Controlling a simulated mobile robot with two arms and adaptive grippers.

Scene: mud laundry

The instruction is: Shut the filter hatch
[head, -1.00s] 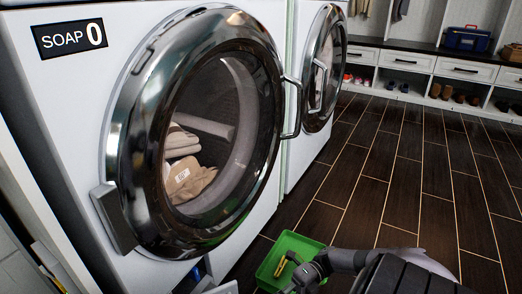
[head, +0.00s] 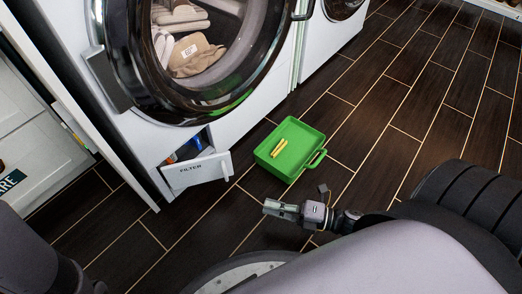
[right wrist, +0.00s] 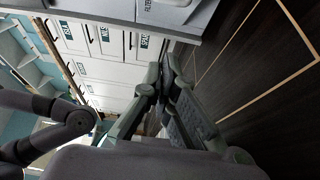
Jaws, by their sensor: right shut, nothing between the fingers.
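The filter hatch (head: 197,172) is a white flap marked FILTER at the bottom of the front washing machine. It stands open, tilted outward, with the dark opening and some blue and orange parts (head: 187,148) showing behind it. Part of the hatch also shows at the top of the right wrist view (right wrist: 165,12). My right gripper (head: 266,207) is shut and empty, to the right of and nearer than the hatch, and apart from it. Its closed fingers show in the right wrist view (right wrist: 163,70). My left gripper is out of view.
A green tray (head: 308,143) with yellow items (head: 278,148) sits on the dark floor right of the hatch. The washer's round door (head: 262,70) is above the hatch. White drawers (head: 30,150) stand at left. The floor at right is clear.

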